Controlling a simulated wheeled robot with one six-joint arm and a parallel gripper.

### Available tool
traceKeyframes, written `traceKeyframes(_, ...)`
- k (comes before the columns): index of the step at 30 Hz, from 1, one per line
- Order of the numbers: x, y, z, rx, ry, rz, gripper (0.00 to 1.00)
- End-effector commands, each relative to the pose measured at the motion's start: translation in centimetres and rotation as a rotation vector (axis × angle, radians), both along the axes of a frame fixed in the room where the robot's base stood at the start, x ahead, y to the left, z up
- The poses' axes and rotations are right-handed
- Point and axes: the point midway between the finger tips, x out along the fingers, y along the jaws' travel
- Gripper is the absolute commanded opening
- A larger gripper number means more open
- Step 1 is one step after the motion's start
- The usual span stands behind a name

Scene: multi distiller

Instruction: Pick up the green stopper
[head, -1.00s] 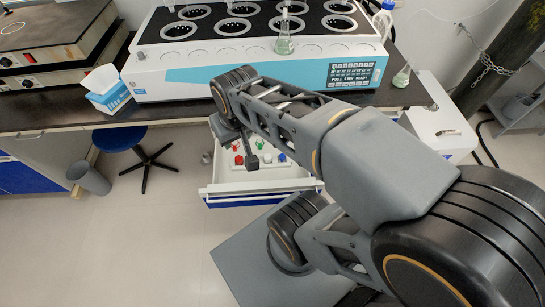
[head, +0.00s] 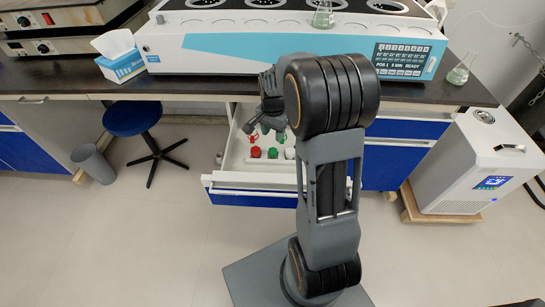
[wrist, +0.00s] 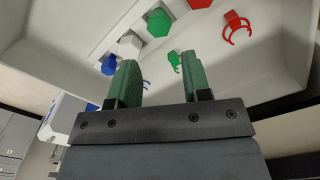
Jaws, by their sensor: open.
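The green stopper (head: 273,153) stands in a row in the open white drawer (head: 228,182), between a red stopper (head: 256,152) and a white stopper (head: 290,153). In the wrist view the green stopper (wrist: 159,22) is a hexagonal knob near the top, beyond my gripper's fingertips and apart from them. My gripper (wrist: 158,72) has two green fingers, open, with no stopper between them. In the head view my gripper is over the back of the drawer, partly hidden by my arm.
A green clip (wrist: 174,60) shows between the finger tips in the wrist view; a red clip (wrist: 237,27) lies to the right. A blue stopper (wrist: 109,64) is at left. Drawer walls surround them. The bench and water bath (head: 270,55) stand above and behind the drawer.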

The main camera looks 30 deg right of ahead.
Motion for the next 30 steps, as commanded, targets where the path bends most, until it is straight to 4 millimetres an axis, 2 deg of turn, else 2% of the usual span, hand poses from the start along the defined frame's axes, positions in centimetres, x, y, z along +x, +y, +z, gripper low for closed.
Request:
traceKeyframes(1, 0.0, 0.0, -1.1, 0.001, 0.003, 0.001, 0.44)
traceKeyframes(6, 0.0, 0.1, -3.3, 0.0, 0.001, 0.003, 0.44)
traceKeyframes(17, -0.1, 0.1, -5.0, 0.0, 0.0, 0.004, 0.44)
traceKeyframes(25, -0.3, 0.2, -8.6, 0.0, 0.001, 0.003, 0.44)
traceKeyframes(30, -0.2, 0.2, -9.4, 0.0, 0.0, 0.003, 0.44)
